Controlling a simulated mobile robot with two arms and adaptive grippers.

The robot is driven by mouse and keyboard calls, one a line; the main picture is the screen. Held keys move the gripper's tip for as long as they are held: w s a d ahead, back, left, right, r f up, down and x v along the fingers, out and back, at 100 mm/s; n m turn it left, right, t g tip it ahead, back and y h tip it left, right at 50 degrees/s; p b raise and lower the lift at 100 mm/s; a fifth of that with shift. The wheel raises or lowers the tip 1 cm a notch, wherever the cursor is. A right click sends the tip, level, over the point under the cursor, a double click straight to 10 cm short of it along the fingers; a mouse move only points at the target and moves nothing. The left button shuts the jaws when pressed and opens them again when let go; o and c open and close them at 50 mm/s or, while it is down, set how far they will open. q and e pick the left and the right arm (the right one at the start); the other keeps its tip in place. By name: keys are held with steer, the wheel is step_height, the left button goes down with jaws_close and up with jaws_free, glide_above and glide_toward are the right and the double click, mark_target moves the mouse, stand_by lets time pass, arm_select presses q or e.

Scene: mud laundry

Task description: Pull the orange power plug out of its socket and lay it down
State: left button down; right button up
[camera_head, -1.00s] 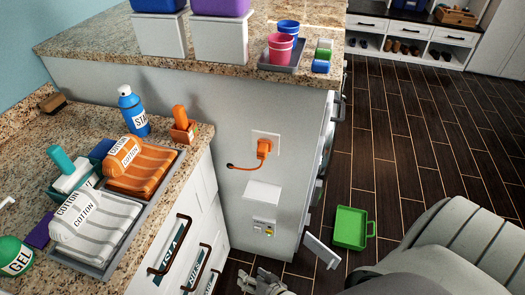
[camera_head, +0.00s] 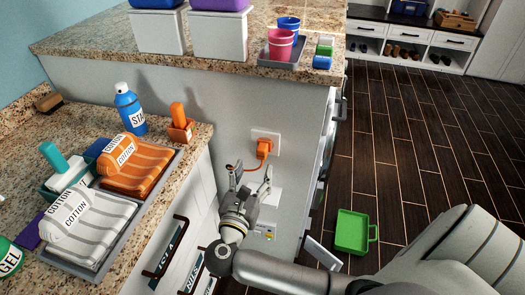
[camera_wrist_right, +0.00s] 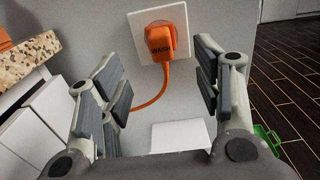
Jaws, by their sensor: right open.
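The orange power plug (camera_head: 264,147) sits in the white wall socket (camera_head: 272,136) on the grey side panel. Its orange cord hangs down and curves to the left. In the right wrist view the plug (camera_wrist_right: 161,40) bears the label WASH, with the socket plate (camera_wrist_right: 136,22) behind it. My right gripper (camera_head: 251,170) is open and empty, just below and left of the plug, its fingers pointing up toward it. In the right wrist view the open fingers (camera_wrist_right: 163,82) stand to either side of the cord, with the plug beyond them. My left gripper is not in view.
A white box (camera_head: 271,196) is on the panel below the socket. A green bin (camera_head: 352,231) stands on the floor at right.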

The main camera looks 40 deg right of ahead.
mark_target(261, 157)
steer(key=shift+d, duration=0.1)
stand_by(0.3)
steer(key=x, duration=0.7)
steer(key=shift+f+b, duration=0.25)
steer(key=shift+b, duration=0.1)
steer(key=shift+x, duration=0.95)
steer(key=shift+b, duration=0.5)
steer(key=shift+r, duration=0.15)
steer(key=shift+c, duration=0.3)
jaws_close()
steer(key=shift+v, duration=3.05)
